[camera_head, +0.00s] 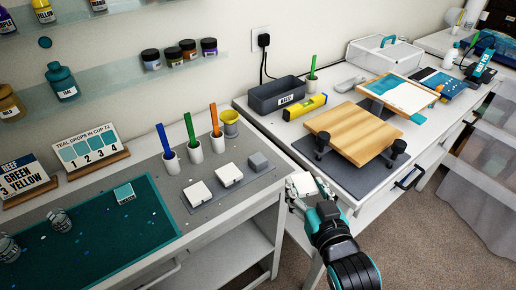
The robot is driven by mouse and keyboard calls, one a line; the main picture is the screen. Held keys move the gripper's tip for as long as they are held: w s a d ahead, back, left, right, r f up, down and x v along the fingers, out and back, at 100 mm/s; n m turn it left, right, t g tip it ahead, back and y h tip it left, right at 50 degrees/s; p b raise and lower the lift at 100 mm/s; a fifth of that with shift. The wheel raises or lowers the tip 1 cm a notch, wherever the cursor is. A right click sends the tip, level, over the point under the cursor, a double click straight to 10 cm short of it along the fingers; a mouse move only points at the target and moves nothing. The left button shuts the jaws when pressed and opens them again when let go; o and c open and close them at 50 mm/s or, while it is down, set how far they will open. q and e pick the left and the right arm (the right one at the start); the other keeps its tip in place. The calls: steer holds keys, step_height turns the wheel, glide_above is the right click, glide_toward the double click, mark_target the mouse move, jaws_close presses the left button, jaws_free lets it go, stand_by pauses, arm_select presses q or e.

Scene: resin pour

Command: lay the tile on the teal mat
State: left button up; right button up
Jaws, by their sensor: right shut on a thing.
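The teal mat (150,221) lies on the left table, toward its front left. My right gripper (306,190) is shut on a white tile (301,182), beside the right end of the left table and well to the right of the mat. The fingers hide part of the tile. Two more white tiles, a nearer one (199,193) and a farther one (229,174), lie on a grey pad with a grey block (258,161). My left gripper is not in view.
A small teal-and-white box (125,193) and clear containers (60,220) stand on the mat. White cups with coloured sticks (194,151) and a yellow cup (230,124) stand behind the tiles. A wooden board (355,130) on a stand occupies the right table.

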steer(key=s+a+n+g+y, duration=0.1)
steer(key=a+n+y, duration=0.2)
steer(key=a, duration=0.7)
steer(key=shift+s+f+y, duration=0.15)
steer(key=shift+f+y, duration=0.05)
steer(key=shift+y, duration=0.1)
steer(key=p, duration=0.2)
glide_above(261, 163)
steer(key=s, duration=0.1)
steer(key=shift+f, duration=0.65)
steer(key=shift+w, duration=0.55)
step_height(261, 163, down, 2)
steer(key=shift+w+f+p, duration=0.1)
steer(key=shift+f+p, duration=0.1)
steer(key=shift+p, duration=0.5)
steer(key=shift+f, duration=0.45)
